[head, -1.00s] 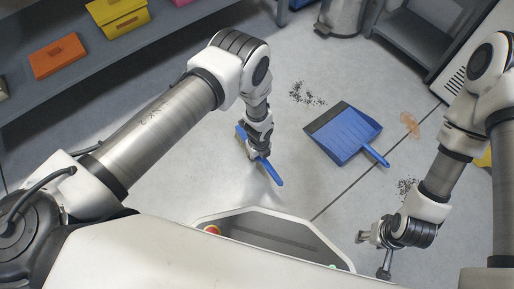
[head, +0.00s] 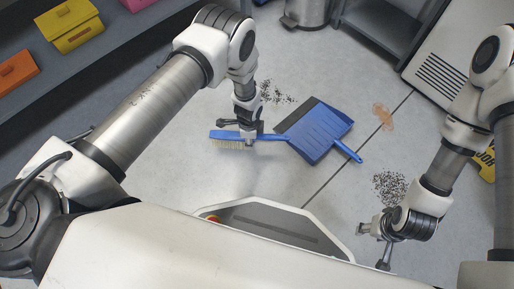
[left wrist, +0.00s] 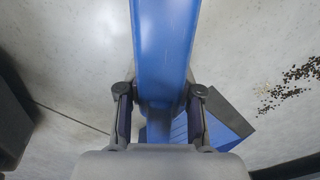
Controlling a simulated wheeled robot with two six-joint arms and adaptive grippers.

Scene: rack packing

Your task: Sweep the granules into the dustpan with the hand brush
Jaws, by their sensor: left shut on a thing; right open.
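My left gripper (head: 248,131) is shut on the blue hand brush (head: 222,135) and holds it with its pale bristles downward. Whether the bristles touch the floor I cannot tell. The brush (left wrist: 165,40) fills the middle of the left wrist view. The blue dustpan (head: 318,130) lies on the floor just right of the brush, its dark lip (head: 296,113) toward the upper left. Dark granules (head: 275,93) lie beyond the left gripper, near the lip. More granules (head: 390,187) lie at the right, by my right arm. My right gripper (head: 372,245) is open and empty.
An orange-brown stain (head: 383,116) marks the floor right of the dustpan. A metal bin (head: 306,13) and a grey shelf (head: 385,28) stand at the back. A shelf with a yellow box (head: 70,25) is at upper left. A yellow sign (head: 485,165) is at the right edge.

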